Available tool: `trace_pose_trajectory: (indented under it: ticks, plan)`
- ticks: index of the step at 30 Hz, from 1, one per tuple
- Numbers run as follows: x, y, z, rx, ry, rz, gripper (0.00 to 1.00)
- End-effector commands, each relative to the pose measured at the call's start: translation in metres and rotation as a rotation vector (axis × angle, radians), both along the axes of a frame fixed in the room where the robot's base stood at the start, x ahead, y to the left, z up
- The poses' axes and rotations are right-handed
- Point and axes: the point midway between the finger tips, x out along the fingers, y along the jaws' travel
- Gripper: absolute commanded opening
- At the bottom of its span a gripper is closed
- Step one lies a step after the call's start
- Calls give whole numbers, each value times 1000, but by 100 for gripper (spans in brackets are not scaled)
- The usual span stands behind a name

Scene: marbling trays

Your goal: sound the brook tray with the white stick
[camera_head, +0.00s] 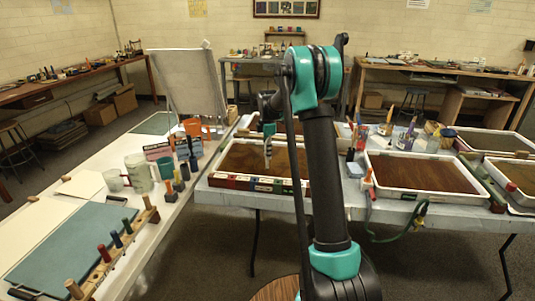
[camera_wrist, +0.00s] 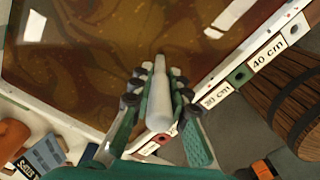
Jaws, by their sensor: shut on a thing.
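My gripper (camera_head: 269,129) is shut on a white stick (camera_head: 267,151), which hangs roughly upright below it over the left tray. The stick also shows in the wrist view (camera_wrist: 160,100) between the fingers (camera_wrist: 158,85), with its far end over the liquid. The left tray (camera_head: 226,180) has a pale rim and holds brown, marbled liquid; it fills much of the wrist view (camera_wrist: 85,75). I cannot read a name on it, nor tell whether the stick's tip touches the liquid. My arm hides the tray's right part.
A rail (camera_head: 240,183) with coloured blocks and length labels runs along the tray's front. Another brown tray (camera_head: 415,193) stands to the right. The left table holds mugs (camera_head: 138,172), bottles and a peg rack (camera_head: 125,243). A wooden bucket-like thing (camera_wrist: 285,95) lies beyond the rail.

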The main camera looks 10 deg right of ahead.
Motion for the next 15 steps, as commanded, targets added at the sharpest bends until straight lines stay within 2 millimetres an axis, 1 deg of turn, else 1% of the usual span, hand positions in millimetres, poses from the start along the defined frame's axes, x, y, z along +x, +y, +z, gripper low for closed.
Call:
trace_pose_trajectory:
  ticks: [8, 11, 15]
  plan:
    - [0, 0, 1, 0, 0, 0, 0]
    - [0, 0, 6, 0, 0, 0, 0]
    - [0, 0, 18, 0, 0, 0, 0]
